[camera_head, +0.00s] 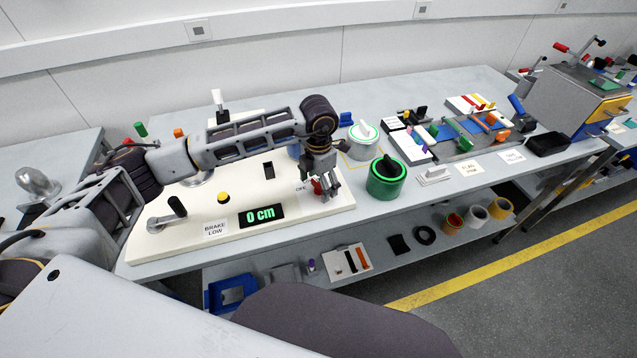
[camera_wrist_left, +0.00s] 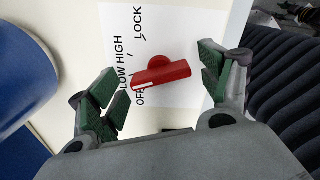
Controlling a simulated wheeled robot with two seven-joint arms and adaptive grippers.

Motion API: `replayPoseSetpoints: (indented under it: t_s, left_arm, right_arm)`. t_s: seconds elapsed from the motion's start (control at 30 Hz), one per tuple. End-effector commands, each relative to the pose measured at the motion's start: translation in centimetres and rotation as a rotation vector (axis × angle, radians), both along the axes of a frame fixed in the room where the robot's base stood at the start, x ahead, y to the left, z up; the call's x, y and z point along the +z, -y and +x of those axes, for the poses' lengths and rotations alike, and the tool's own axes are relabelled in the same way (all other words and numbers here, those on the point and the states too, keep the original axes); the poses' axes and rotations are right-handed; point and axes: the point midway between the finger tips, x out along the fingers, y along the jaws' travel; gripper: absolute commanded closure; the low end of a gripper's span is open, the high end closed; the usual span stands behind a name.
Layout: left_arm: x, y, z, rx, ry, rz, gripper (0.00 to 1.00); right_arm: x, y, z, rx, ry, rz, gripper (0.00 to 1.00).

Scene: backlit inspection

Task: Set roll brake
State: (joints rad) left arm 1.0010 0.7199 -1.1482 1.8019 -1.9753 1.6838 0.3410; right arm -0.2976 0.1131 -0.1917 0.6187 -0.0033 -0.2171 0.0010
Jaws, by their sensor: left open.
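A red rotary knob (camera_head: 317,187) sits at the right front of a cream panel (camera_head: 190,248). It also shows in the left wrist view (camera_wrist_left: 162,73), on a white label (camera_wrist_left: 185,30) marked OFF, LOW, HIGH and LOCK. The knob's white-marked end points near OFF. A card (camera_head: 216,229) reading BRAKE LOW lies at the panel's front. My left gripper (camera_head: 325,193) is over the knob; its green-padded fingers (camera_wrist_left: 163,82) are open on either side, apart from the knob. My right gripper is not in view.
A display (camera_head: 261,215) on the panel reads 0 cm. A black-handled crank (camera_head: 168,218) and yellow button (camera_head: 223,197) stand left of it. A blue cylinder (camera_wrist_left: 22,65) is left in the wrist view.

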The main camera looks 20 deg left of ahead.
Motion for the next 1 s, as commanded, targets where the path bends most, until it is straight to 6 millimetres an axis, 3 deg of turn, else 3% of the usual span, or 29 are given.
replayPoseSetpoints:
  t_s: [0.17,0.47,1.0]
  left_arm:
    - [0.0,0.0,0.0,0.0,-0.001,0.001,0.21]
    - [1.6,0.0,0.0,0.0,0.002,-0.001,0.21]
    - [9.2,0.0,0.0,-0.001,0.002,-0.001,0.21]
  right_arm:
    - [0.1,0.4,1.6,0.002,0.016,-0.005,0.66]
    - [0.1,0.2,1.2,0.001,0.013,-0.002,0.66]
    - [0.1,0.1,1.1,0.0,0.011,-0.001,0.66]
